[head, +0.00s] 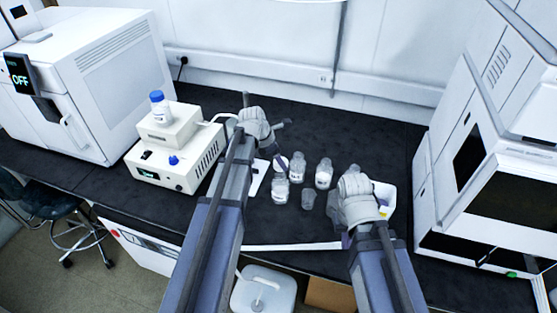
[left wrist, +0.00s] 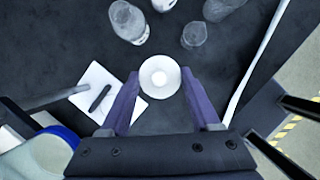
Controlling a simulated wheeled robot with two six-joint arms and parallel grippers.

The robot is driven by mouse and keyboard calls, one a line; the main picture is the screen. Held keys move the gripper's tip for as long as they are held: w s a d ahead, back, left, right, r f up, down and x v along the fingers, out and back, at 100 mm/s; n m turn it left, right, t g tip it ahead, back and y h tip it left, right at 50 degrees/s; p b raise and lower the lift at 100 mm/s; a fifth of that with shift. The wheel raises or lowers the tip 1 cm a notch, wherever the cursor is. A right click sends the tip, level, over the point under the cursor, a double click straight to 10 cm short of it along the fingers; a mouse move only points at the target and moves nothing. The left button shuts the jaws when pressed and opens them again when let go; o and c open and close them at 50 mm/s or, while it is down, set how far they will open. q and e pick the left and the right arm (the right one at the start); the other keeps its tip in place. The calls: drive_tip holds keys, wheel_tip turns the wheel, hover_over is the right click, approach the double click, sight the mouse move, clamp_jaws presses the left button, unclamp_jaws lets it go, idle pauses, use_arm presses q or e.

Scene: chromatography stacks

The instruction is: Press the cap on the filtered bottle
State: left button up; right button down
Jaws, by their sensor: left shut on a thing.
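My left gripper (head: 280,160) is shut on a white round cap (left wrist: 160,77), seen from above as a disc between the purple fingers. In the head view the cap is just above a clear labelled bottle (head: 280,190), which appears upright. In the left wrist view the cap hides what is under it. I cannot tell whether cap and bottle touch. My right gripper (head: 346,238) is right of the bottles, with its fingers mostly hidden by its own arm.
A white pad (left wrist: 88,80) with a black pen lies left. A blue-capped bottle (head: 159,106) stands on a beige device (head: 178,150). A white tray (head: 388,192) is right.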

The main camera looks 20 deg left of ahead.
use_arm(q)
drive_tip(key=shift+f+b, duration=1.7)
drive_tip(key=shift+f, duration=0.4)
drive_tip(key=shift+f, duration=0.15)
idle(0.5)
drive_tip(key=o, duration=1.4)
drive_tip(key=shift+r+p, duration=3.4)
drive_tip(key=shift+r, duration=0.2)
drive_tip(key=shift+c, duration=0.3)
